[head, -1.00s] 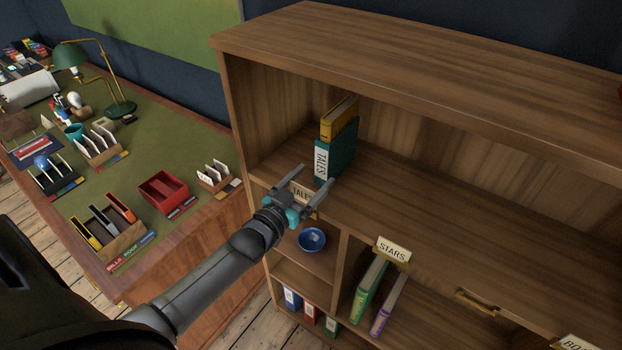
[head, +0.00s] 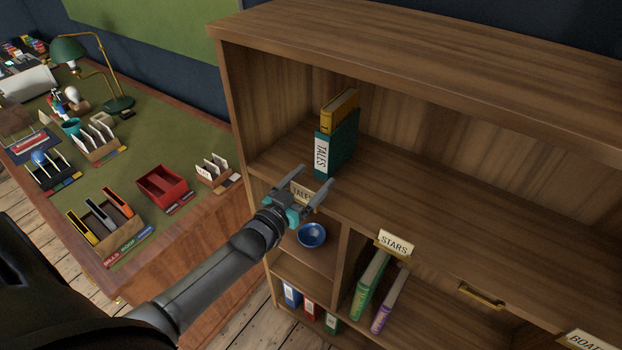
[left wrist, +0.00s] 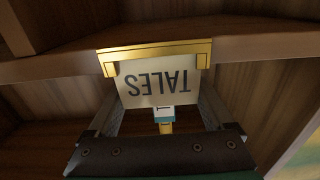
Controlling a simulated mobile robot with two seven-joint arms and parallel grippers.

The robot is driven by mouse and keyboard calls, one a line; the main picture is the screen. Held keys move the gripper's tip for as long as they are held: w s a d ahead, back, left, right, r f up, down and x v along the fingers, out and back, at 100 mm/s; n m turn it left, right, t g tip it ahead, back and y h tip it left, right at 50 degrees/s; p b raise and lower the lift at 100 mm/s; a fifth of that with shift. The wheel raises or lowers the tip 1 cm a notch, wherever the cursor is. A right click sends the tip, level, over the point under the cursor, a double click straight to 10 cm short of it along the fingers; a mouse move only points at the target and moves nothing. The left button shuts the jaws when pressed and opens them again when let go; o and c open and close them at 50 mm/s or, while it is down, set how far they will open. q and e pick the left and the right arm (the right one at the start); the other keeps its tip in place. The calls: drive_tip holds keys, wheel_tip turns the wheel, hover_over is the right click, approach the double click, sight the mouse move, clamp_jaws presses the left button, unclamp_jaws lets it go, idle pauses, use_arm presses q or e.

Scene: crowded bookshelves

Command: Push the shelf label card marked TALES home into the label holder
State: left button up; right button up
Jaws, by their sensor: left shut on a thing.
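The cream TALES card (head: 301,193) is at the front edge of the shelf, partly hidden by my gripper in the head view. In the left wrist view the card (left wrist: 160,84) appears upside down, its edge at the brass label holder (left wrist: 155,54). The holder's brackets overlap its corners; how deep it sits I cannot tell. My left gripper (head: 316,175) is shut on the card, with one finger along each side of it in the left wrist view. My right gripper is not in view.
A teal book marked TALES (head: 336,148) and a yellow book (head: 339,103) stand on the shelf behind the gripper. A STARS card (head: 396,243) is on the edge to the right. A blue bowl (head: 311,235) sits below. A green-topped desk (head: 125,165) stands at left.

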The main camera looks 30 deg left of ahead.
use_arm(q)
drive_tip(key=shift+f, duration=0.3)
drive_tip(key=o, duration=1)
drive_tip(key=shift+o, duration=0.2)
drive_tip(key=s+a, duration=0.1)
drive_tip(key=s, duration=1.4)
drive_tip(key=shift+p, duration=0.35)
